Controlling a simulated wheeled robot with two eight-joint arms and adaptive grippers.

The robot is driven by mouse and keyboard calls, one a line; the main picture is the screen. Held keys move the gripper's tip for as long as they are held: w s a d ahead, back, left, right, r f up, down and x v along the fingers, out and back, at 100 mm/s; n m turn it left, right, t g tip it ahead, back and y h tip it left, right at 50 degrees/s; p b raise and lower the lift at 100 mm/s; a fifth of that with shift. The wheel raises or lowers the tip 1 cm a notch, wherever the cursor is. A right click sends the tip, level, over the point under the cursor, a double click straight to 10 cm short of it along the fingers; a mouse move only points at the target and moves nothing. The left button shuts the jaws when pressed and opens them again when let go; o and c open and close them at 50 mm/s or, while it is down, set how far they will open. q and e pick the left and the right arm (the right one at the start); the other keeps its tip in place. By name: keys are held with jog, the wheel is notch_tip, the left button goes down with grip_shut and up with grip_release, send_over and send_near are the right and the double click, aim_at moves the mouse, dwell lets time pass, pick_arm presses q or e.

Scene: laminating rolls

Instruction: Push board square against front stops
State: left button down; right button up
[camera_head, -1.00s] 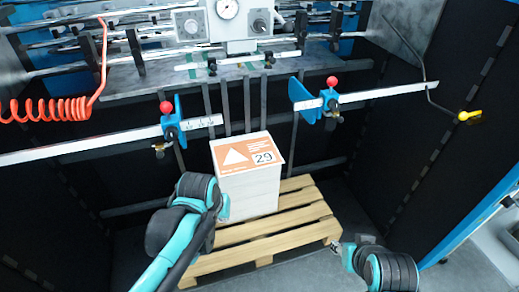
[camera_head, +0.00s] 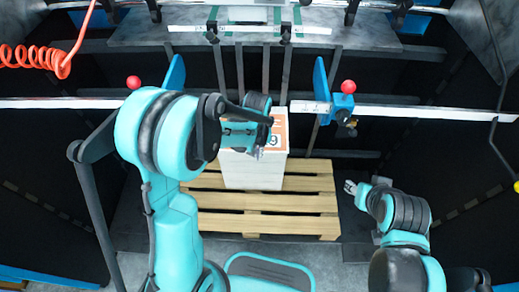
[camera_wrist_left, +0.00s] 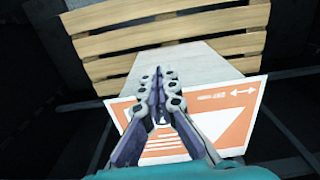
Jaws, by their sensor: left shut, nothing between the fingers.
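The board (camera_head: 281,130), orange and white with a printed number, lies on top of a white stack (camera_head: 252,172); my left arm hides much of it. In the left wrist view the board (camera_wrist_left: 235,118) shows a white triangle and overhangs the stack's side a little. My left gripper (camera_head: 259,153) is shut and empty, and its closed fingers (camera_wrist_left: 160,88) show in front of the board; whether they touch it I cannot tell. Dark upright bars (camera_head: 265,75) stand behind the stack. My right gripper (camera_head: 351,188) is low, right of the stack and apart from it; its fingers are too small to judge.
The stack stands on a wooden pallet (camera_head: 300,203). A blue guide with a red knob (camera_head: 348,87) is on the rail at right, and another blue guide (camera_head: 176,72) is at left. A coiled orange hose (camera_head: 40,58) hangs at upper left. Floor right of the pallet is clear.

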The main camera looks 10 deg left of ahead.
pick_arm(q)
jog(key=w+f+b, duration=0.3)
jog(key=w+f, duration=0.1)
jog(key=f, duration=0.2)
jog(key=shift+a+f, duration=0.3)
jog(key=shift+a, duration=0.1)
jog(key=shift+w, duration=0.1)
jog(key=shift+w+a, duration=0.15)
jog(key=shift+w, duration=0.4)
jog(key=shift+w+a, duration=0.15)
jog(key=shift+w, duration=0.4)
jog(key=shift+s, duration=0.1)
